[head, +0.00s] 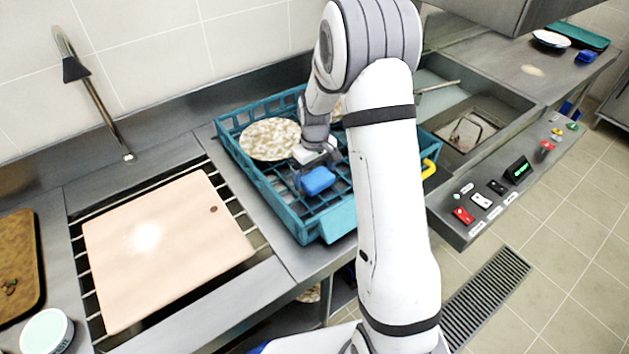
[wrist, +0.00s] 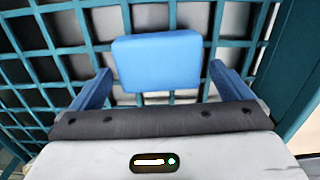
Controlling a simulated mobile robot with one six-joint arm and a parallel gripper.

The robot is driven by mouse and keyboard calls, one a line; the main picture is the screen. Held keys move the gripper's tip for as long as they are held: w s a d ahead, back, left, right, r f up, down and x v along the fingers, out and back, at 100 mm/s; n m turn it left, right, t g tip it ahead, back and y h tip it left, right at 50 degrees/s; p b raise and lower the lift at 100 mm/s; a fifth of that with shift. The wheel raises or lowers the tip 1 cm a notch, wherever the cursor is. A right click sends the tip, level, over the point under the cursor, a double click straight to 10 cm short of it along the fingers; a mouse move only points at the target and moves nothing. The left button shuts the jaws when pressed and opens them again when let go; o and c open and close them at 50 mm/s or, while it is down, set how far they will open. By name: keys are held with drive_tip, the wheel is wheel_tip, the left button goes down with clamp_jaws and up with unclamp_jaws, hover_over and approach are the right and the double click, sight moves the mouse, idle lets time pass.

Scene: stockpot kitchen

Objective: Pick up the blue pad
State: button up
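A small blue pad (head: 318,180) with rounded corners is inside the teal crate (head: 290,225), over its grid floor. In the wrist view the pad (wrist: 157,62) is centred ahead of the palm. My gripper (wrist: 159,75) is open, with one blue finger at each side of the pad and a visible gap on both sides. In the head view my gripper (head: 312,165) points down into the crate right at the pad, and its fingers are mostly hidden. I cannot tell how far the pad's underside is from the crate floor.
A speckled plate (head: 269,139) stands in the crate to the left of my gripper. The crate walls surround the gripper. A cutting board (head: 165,250) lies left, a control panel (head: 500,185) and sink (head: 468,130) are right. Another blue item (head: 586,57) lies far right.

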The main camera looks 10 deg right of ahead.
sight(315, 176)
drive_tip(key=c, duration=0.8)
drive_tip(key=shift+c, duration=0.2)
wheel_tip(315, 176, up, 10)
drive_tip(key=b, duration=0.1)
drive_tip(key=shift+b, duration=0.3)
drive_tip(key=o, duration=0.4)
drive_tip(key=shift+c, duration=1.6)
